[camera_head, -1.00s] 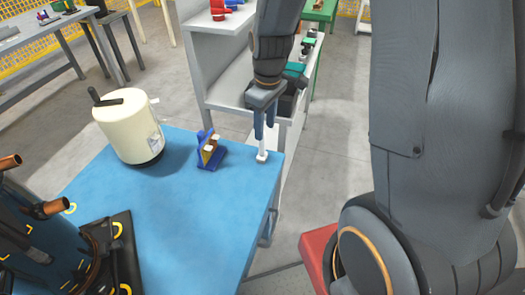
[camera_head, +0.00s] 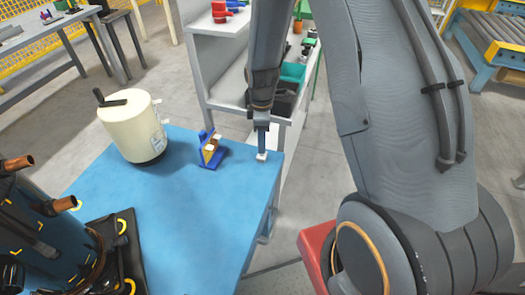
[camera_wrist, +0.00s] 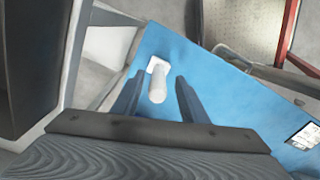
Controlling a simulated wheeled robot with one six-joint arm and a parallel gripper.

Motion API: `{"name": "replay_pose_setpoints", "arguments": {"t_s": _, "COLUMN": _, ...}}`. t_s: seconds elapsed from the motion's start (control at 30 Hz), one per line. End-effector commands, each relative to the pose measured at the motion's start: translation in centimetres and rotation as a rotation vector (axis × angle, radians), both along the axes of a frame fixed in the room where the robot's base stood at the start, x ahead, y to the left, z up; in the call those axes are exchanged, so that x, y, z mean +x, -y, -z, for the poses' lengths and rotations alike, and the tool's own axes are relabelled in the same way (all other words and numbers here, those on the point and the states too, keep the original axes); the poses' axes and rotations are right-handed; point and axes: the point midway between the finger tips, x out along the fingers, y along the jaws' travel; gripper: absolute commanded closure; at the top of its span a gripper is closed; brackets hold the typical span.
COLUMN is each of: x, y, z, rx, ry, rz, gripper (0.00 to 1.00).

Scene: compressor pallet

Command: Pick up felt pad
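A small white piece stands at the right far corner of the blue tabletop (camera_head: 185,215). It has a square base (camera_wrist: 153,63) and a round upright post (camera_wrist: 158,88) in the wrist view; I take it for the felt pad. Its base also shows in the head view (camera_head: 262,157). My gripper (camera_wrist: 161,76) is open and points down over it. In the wrist view the post lies between the two fingers, with a gap on each side. In the head view the fingers (camera_head: 262,145) line up and hide the post.
A blue and tan holder (camera_head: 211,152) stands left of the gripper. A cream tank (camera_head: 132,128) and a dark compressor (camera_head: 45,225) with copper pipes stand further left. A grey shelf unit (camera_head: 225,85) stands behind the table corner. The middle of the tabletop is clear.

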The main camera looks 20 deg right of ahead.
Motion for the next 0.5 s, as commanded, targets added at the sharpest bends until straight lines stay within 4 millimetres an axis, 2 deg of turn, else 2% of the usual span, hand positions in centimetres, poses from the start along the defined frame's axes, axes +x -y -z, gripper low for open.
{"name": "replay_pose_setpoints", "arguments": {"t_s": 0.23, "x": 0.2, "y": 0.1, "z": 2.7, "rx": 0.0, "ry": -0.004, "rz": 0.0, "gripper": 0.6}}
{"name": "replay_pose_setpoints", "arguments": {"t_s": 0.5, "x": 0.3, "y": 0.1, "z": 3.6, "rx": 0.0, "ry": 0.0, "rz": 0.0, "gripper": 0.6}}
